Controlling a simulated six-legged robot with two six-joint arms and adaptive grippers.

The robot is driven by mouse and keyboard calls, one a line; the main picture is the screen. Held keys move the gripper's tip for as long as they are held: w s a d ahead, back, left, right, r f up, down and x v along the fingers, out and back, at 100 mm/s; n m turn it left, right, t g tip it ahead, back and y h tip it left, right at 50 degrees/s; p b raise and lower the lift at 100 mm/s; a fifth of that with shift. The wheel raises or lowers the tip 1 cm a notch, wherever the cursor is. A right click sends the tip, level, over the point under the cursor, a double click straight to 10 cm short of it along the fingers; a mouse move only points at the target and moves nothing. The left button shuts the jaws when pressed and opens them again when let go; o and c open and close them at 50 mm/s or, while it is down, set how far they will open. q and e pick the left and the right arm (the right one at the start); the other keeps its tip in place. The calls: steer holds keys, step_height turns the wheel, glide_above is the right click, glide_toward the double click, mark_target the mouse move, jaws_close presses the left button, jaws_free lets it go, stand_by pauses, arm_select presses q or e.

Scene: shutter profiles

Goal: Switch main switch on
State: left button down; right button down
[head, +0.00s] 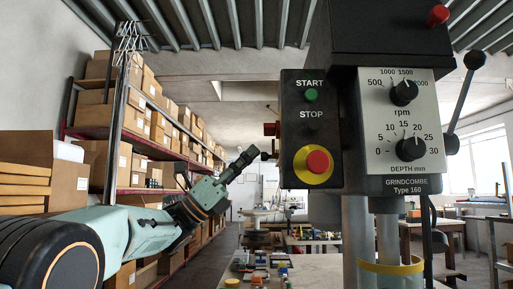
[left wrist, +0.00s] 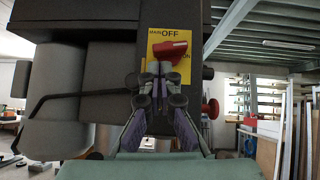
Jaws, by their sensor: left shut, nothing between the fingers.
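The main switch is a red rotary handle (left wrist: 170,50) on a yellow plate (left wrist: 148,38) in the left wrist view. My right gripper is not in view.
The drill press front has a green START button (head: 311,95), a red stop button (head: 317,162) on yellow, and two black dials. A red knob (left wrist: 211,108) sticks out right of the switch plate. Shelves with cardboard boxes (head: 88,160) stand at the left.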

arm_select(q)
steer(key=v, duration=0.9)
steer(key=shift+a, duration=0.1)
steer(key=shift+s, duration=0.15)
